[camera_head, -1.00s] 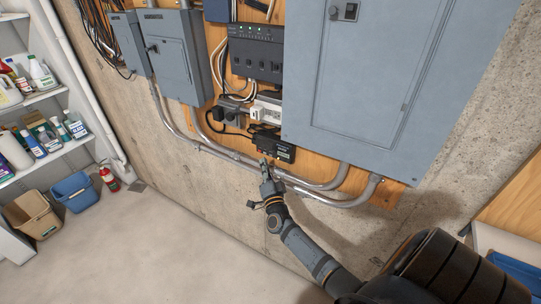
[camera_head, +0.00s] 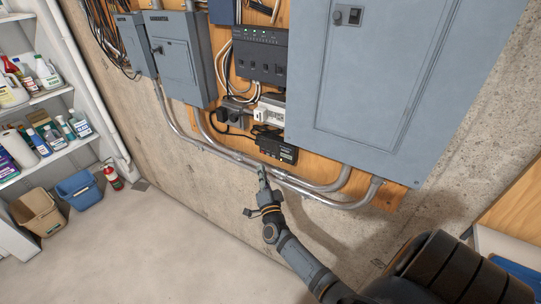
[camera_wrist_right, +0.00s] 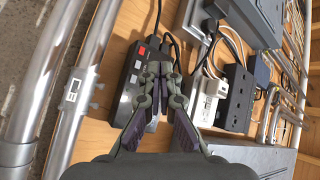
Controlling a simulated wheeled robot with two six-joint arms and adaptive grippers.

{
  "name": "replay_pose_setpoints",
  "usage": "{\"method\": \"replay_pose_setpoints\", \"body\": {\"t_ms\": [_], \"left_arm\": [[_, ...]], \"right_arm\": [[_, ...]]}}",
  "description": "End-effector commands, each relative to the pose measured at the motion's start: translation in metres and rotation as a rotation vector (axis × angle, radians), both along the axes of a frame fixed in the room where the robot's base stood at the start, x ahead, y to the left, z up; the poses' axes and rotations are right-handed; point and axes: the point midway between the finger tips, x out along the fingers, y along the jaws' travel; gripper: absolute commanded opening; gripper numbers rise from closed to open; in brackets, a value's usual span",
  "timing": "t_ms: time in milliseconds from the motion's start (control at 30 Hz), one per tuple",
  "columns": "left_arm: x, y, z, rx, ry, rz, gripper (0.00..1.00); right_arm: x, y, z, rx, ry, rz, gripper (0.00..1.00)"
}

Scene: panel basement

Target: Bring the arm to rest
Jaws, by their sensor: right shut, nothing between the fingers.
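My right arm comes in from the lower right in the head view. Its gripper (camera_head: 262,172) is shut and empty, just in front of the metal conduits and below a small black device on the wood panel. In the right wrist view the gripper's fingers (camera_wrist_right: 158,72) are together, with nothing between them. I cannot tell the exact gap between fingertips and device. My left gripper is not in view.
Conduits (camera_head: 235,156) run along the wall beside the gripper. A large grey panel (camera_head: 375,90) hangs to the right, a smaller grey box (camera_head: 178,60) to the left. Shelves with bottles (camera_head: 40,105) and two bins stand far left. The floor (camera_head: 150,240) is clear.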

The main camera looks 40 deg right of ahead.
Motion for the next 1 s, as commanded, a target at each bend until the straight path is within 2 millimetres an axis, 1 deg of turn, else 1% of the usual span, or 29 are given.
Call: {"method": "replay_pose_setpoints", "body": {"t_ms": [200,267,333,367,467,500,533,567,600,667,700,767,800,867,900,967,1000], "left_arm": [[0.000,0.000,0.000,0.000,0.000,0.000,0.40],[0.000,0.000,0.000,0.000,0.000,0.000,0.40],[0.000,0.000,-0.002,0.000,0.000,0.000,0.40],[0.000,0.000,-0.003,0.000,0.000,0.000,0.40],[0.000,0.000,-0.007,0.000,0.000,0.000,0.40],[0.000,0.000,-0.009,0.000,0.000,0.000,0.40],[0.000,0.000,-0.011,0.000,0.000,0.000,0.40],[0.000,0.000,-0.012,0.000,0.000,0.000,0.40],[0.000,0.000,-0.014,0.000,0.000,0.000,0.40],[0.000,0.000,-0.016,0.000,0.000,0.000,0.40],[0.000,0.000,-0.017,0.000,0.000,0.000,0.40],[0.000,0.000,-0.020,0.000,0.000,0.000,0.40],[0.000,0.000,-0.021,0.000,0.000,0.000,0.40],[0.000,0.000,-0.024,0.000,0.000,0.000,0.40],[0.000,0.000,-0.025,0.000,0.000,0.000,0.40],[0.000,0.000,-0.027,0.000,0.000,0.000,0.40],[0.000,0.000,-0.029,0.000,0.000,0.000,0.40]], "right_arm": [[0.000,0.000,0.000,0.000,0.000,0.000,0.00],[0.000,0.000,-0.003,-0.004,0.008,0.002,0.00],[-0.002,0.003,-0.020,-0.025,0.051,0.014,0.00],[-0.003,0.006,-0.034,-0.042,0.085,0.024,0.00],[-0.016,0.018,-0.101,-0.129,0.260,0.081,0.00],[-0.025,0.024,-0.135,-0.170,0.349,0.111,0.00],[-0.034,0.029,-0.160,-0.203,0.417,0.137,0.00],[-0.044,0.033,-0.185,-0.234,0.484,0.163,0.00],[-0.059,0.038,-0.218,-0.272,0.573,0.199,0.00],[-0.085,0.046,-0.264,-0.327,0.702,0.255,0.00],[-0.106,0.050,-0.294,-0.361,0.788,0.293,0.00],[-0.139,0.057,-0.337,-0.409,0.913,0.354,0.00],[-0.164,0.060,-0.363,-0.438,0.997,0.395,0.00],[-0.204,0.065,-0.400,-0.481,1.118,0.460,0.00],[-0.232,0.067,-0.422,-0.508,1.199,0.505,0.00],[-0.277,0.070,-0.452,-0.545,1.317,0.575,0.00],[-0.307,0.072,-0.469,-0.571,1.393,0.622,0.00]]}}
